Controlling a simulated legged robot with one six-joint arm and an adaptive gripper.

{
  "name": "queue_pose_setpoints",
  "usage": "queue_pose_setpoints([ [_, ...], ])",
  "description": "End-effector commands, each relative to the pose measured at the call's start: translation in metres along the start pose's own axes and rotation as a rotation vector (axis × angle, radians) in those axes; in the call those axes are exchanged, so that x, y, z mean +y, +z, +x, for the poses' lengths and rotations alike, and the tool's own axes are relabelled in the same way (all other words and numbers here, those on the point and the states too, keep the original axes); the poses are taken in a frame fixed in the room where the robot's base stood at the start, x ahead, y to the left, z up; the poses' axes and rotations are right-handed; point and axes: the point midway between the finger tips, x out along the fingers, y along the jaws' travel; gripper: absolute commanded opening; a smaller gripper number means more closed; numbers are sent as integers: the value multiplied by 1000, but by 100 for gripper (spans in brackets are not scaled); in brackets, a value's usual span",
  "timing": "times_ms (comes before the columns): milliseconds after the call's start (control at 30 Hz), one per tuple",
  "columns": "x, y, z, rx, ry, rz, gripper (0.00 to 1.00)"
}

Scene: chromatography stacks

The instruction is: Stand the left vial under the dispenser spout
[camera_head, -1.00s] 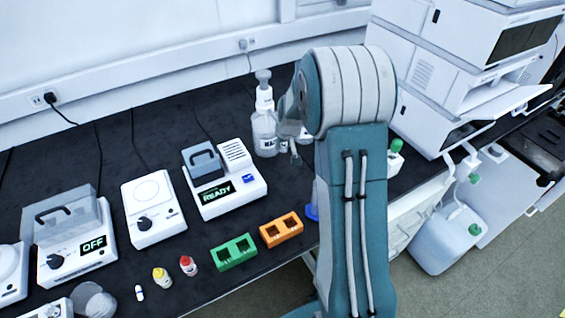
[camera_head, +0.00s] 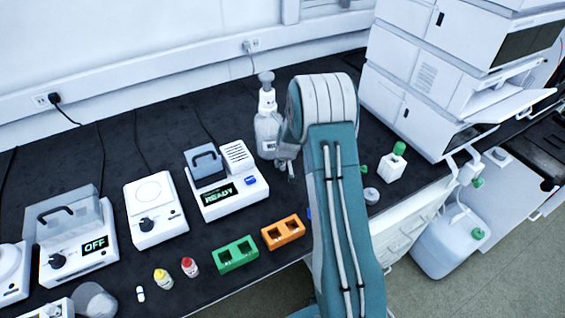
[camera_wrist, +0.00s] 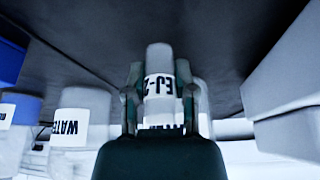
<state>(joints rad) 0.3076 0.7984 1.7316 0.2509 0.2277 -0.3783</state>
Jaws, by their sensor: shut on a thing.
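My gripper (camera_wrist: 160,74) is shut on a small pale vial (camera_wrist: 160,58) with a white label. Its printed text reads upside down in the wrist view. In the head view my gripper (camera_head: 288,165) is small beside the pump-topped bottle, and the vial cannot be made out. That tall clear bottle (camera_head: 266,132) with a grey pump head looks like the dispenser; my arm partly covers its right side. Its spout does not show clearly. In the wrist view a bottle labelled WATER (camera_wrist: 76,125) stands left of the vial.
A device reading READY (camera_head: 228,190) stands left of my arm. Green (camera_head: 236,254) and orange (camera_head: 283,232) racks are near the front edge. A green-capped bottle (camera_head: 392,168) and white instrument stack (camera_head: 420,105) are to the right. Dark bench lies clear behind the devices.

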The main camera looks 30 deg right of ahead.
Motion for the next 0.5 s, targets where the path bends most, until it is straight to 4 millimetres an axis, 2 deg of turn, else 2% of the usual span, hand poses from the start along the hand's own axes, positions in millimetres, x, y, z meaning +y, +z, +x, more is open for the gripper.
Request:
queue_pose_setpoints([
  [267, 0, 0, 1, 2, 0, 0, 7],
  [300, 0, 0, 1, 2, 0, 0, 48],
  [333, 0, 0, 1, 2, 0, 0, 62],
  [367, 0, 0, 1, 2, 0, 0, 69],
  [500, 0, 0, 1, 2, 0, 0, 69],
])
